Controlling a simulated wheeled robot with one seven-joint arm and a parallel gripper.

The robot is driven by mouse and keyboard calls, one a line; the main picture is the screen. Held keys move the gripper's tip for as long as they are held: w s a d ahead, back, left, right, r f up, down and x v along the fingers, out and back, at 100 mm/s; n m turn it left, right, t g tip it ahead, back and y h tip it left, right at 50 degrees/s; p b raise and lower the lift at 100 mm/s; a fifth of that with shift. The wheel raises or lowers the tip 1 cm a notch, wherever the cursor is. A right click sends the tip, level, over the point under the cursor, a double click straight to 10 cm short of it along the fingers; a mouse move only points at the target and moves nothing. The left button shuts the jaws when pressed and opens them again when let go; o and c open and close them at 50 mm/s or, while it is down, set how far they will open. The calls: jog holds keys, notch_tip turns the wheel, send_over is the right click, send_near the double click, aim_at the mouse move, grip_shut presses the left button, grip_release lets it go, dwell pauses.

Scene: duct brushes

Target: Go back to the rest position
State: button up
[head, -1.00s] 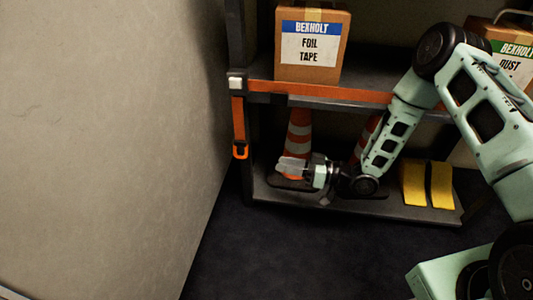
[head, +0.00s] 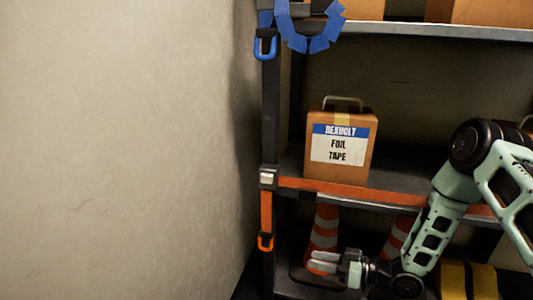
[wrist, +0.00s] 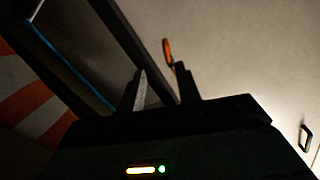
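My gripper (head: 318,262) is low at the shelf unit in the head view, in front of the lower part of a striped cone (head: 323,230). Its fingers point left, toward the shelf's left post. In the wrist view the two fingers (wrist: 160,88) stand apart with nothing between them. An orange and white striped surface, likely the cone, shows at the left of the wrist view. Whether my gripper touches the cone cannot be told.
A foil tape box (head: 340,158) sits above. Blue clamp-like parts (head: 310,28) hang higher. A bare wall (head: 120,150) is at left.

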jog(key=s+a+r+g+h+p, duration=0.1)
jog(key=a+r+h+p, duration=0.15)
jog(key=r+h, duration=0.4)
jog(key=s+a+r+g+h+p, duration=0.1)
jog(key=a+r+h+p, duration=0.15)
jog(key=r, duration=0.65)
jog(key=s+d+r+m+g+h+p, duration=0.1)
jog(key=s+r+g+h+p, duration=0.1)
jog(key=s+r, duration=0.55)
jog(key=s+r+g+h+p, duration=0.15)
jog(key=s+r, duration=0.25)
jog(key=s, duration=0.6)
jog(key=s+d+r+m+g+h+p, duration=0.1)
jog(key=s+r+g+h+p, duration=0.1)
jog(key=s+r, duration=0.5)
notch_tip(320, 180, up, 34)
jog(key=s+p, duration=0.1)
jog(key=p, duration=3.5)
jog(key=shift+s+r, duration=0.2)
jog(key=shift+s, duration=0.1)
jog(key=shift+t, duration=0.25)
